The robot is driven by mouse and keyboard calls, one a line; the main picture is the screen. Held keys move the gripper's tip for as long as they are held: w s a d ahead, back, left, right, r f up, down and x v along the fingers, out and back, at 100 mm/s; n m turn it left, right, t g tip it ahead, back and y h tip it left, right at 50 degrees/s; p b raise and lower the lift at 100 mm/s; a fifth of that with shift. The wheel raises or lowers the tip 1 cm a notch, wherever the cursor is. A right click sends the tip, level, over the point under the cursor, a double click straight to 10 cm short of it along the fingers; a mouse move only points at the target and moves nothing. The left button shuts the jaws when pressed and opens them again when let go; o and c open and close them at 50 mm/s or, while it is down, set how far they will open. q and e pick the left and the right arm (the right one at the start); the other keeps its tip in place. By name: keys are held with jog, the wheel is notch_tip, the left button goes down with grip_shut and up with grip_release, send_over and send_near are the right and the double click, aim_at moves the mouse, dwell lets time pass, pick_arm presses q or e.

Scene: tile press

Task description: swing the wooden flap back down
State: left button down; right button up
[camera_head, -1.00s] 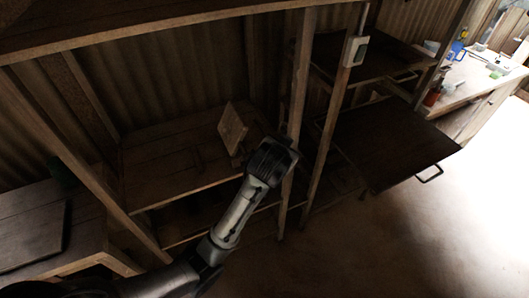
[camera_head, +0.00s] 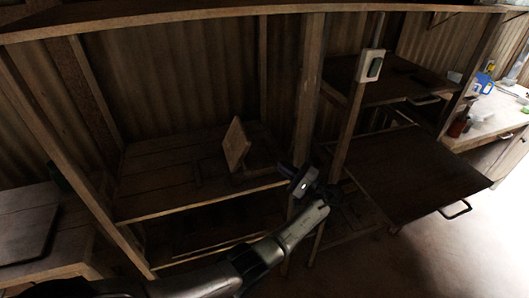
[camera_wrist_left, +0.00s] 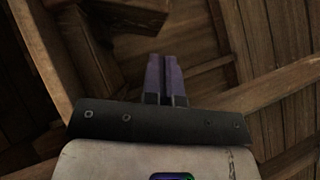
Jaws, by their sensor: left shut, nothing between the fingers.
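The wooden flap (camera_head: 237,145) is a pale board standing up, slightly tilted, on the press frame (camera_head: 251,179) on the plank shelf. My left gripper (camera_head: 285,168) is shut and empty. It is at the shelf's front edge, right of the flap and apart from it, beside a wooden post. In the left wrist view its two fingers (camera_wrist_left: 163,72) are together, with wooden beams and boards beyond; I cannot tell the flap apart there. My right gripper is not in view.
An upright post (camera_head: 307,100) stands close to my left gripper. A dark board with a handle (camera_head: 415,172) juts out at the right. The plank shelf (camera_head: 150,190) has free room left of the press. A workbench (camera_head: 492,113) with bottles is far right.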

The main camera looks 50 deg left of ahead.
aim_at(239, 151)
pick_arm(q)
jog(key=x, duration=1)
dwell(0.4)
